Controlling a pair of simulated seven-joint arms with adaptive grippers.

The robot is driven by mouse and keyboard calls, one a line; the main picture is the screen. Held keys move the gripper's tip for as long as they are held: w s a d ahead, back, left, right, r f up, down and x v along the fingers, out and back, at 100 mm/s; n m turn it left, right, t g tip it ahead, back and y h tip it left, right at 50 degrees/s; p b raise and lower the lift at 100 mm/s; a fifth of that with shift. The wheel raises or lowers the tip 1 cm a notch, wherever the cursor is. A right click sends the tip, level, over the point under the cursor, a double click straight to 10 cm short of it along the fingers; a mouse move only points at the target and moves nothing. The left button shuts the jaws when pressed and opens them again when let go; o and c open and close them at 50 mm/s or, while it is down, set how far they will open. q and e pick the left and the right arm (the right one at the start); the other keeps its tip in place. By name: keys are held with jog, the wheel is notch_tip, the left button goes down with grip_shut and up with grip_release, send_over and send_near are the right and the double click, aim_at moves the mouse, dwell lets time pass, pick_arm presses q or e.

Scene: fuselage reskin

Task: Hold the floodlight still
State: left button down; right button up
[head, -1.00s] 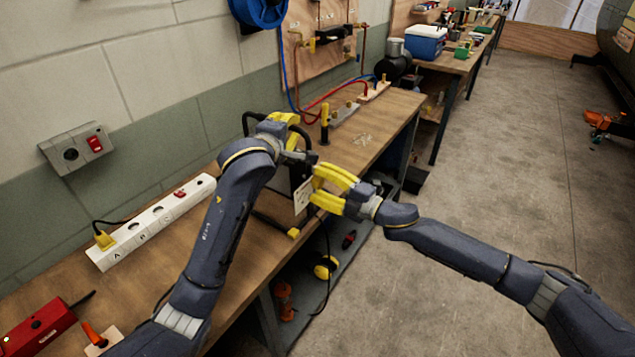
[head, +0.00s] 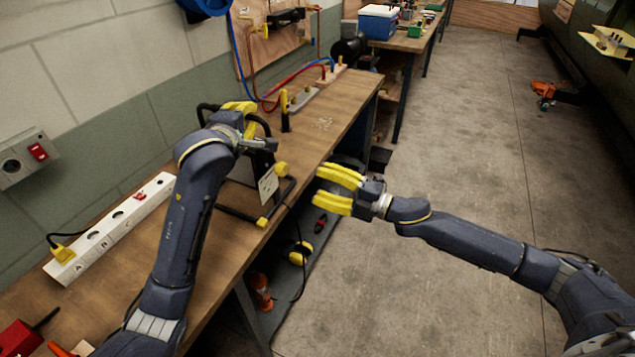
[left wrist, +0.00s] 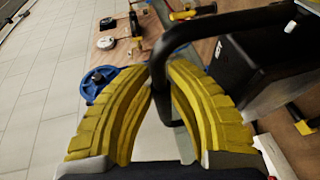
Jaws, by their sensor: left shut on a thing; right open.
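The floodlight (head: 262,170) stands on the workbench, a dark body with a black tubular frame, yellow feet and a pale label on its side. My left gripper (head: 240,108) is at its top, shut on the black frame tube. In the left wrist view the tube (left wrist: 180,38) passes between the yellow fingers (left wrist: 160,85), with the dark housing (left wrist: 245,70) to the right. My right gripper (head: 330,190) is open and empty, apart from the floodlight, to its right beyond the bench's front edge. My left arm hides part of the floodlight.
A white power strip (head: 112,228) with a yellow plug lies left on the bench (head: 318,140). A red case (head: 20,338) is at the near left. Hoses and a yellow-topped post (head: 285,108) stand behind. A lower shelf holds yellow ear defenders (head: 300,252).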

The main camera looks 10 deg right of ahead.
pick_arm(q)
jog(key=shift+f, duration=0.15)
jog(key=c, duration=1.3)
grip_release()
jog(key=shift+o, duration=0.2)
